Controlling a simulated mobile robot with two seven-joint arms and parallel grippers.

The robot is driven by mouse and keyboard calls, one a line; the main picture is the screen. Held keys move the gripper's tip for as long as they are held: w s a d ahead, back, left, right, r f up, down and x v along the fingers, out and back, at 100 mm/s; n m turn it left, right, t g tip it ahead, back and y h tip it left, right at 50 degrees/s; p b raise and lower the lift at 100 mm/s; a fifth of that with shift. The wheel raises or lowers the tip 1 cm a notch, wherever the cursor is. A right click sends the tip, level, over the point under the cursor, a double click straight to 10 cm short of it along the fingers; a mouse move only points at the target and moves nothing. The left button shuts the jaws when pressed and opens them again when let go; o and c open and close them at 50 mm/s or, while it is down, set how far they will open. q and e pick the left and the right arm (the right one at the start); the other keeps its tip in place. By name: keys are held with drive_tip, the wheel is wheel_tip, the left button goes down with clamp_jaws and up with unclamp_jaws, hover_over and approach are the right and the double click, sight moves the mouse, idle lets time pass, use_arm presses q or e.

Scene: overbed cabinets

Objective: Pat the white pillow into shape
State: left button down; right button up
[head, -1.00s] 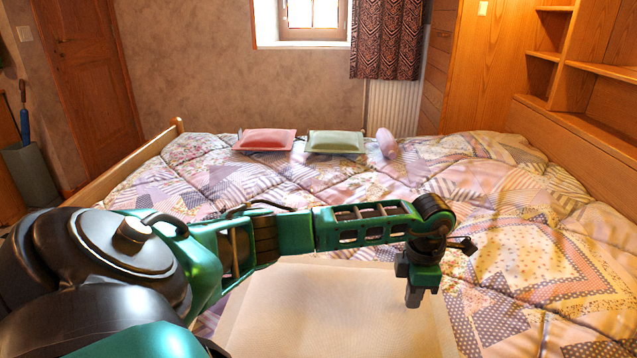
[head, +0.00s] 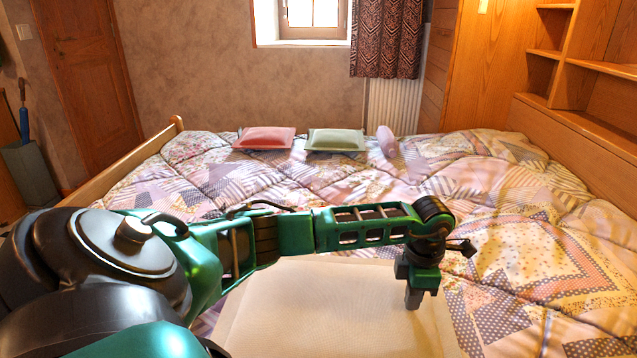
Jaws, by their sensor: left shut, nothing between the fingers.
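The white pillow (head: 325,310) lies flat on the bed in the lower middle of the head view, cream-white with a paler border. My left arm crosses above its far edge and hides part of it. My left gripper (head: 413,298) points down over the pillow's right part, shut and empty. Its fingertips look to be at or just above the pillow's surface; I cannot tell if they touch. My right gripper is not in view.
The bed has a patchwork quilt (head: 540,265). A red cushion (head: 264,138), a green cushion (head: 336,140) and a small pink cushion (head: 387,141) lie at its far edge. A wooden shelf unit (head: 590,90) stands at the right. The quilt right of the pillow is clear.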

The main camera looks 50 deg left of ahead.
use_arm(q)
wheel_tip(320, 180, up, 7)
drive_tip(key=p, duration=0.5)
drive_tip(key=shift+d, duration=0.1)
